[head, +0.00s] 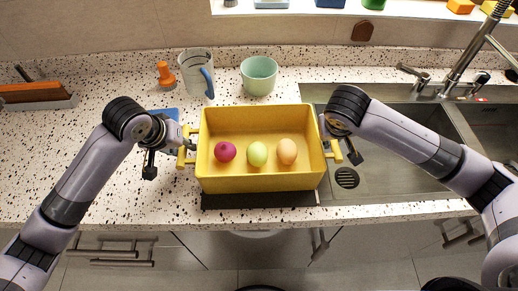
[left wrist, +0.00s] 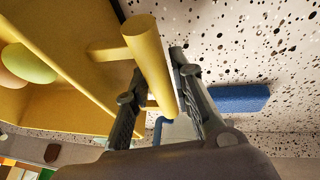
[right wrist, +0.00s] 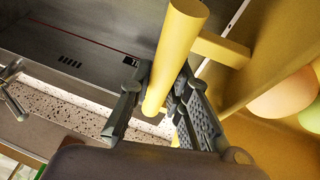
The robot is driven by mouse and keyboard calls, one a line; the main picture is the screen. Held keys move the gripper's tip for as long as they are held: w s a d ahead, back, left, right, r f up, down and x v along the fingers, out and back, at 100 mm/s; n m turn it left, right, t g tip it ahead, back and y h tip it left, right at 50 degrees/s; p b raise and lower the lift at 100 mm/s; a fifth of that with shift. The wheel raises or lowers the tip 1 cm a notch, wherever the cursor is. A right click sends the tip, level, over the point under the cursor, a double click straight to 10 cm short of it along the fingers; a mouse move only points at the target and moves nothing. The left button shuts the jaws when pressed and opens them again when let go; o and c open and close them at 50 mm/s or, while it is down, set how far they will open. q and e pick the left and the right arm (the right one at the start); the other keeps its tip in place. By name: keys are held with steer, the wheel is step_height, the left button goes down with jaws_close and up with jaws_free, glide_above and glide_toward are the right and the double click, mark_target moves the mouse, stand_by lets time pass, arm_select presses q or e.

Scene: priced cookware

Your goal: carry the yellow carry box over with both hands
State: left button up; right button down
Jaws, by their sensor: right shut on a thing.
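The yellow carry box (head: 258,184) is upright at the front of the counter, partly over a dark mat (head: 259,201). It holds a magenta round item (head: 225,151), a pale green one (head: 257,154) and a peach-coloured one (head: 287,151). My left gripper (head: 184,147) is at the left handle; in the left wrist view its fingers stand apart on either side of the handle bar (left wrist: 150,55). My right gripper (head: 333,148) is shut on the right handle, whose bar (right wrist: 175,55) lies between its fingers in the right wrist view. The box's underside is hidden.
A steel sink (head: 385,160) with a drain lies right of the box. Behind the box stand a green cup (head: 259,75), a glass jug (head: 196,72) and an orange item (head: 166,75). A blue item (head: 163,113) lies by my left gripper. The left counter has free room.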

arm_select(q)
jaws_close()
steer(key=shift+r, duration=0.2)
arm_select(e)
steer(key=shift+w+r, duration=0.15)
steer(key=shift+r, duration=0.05)
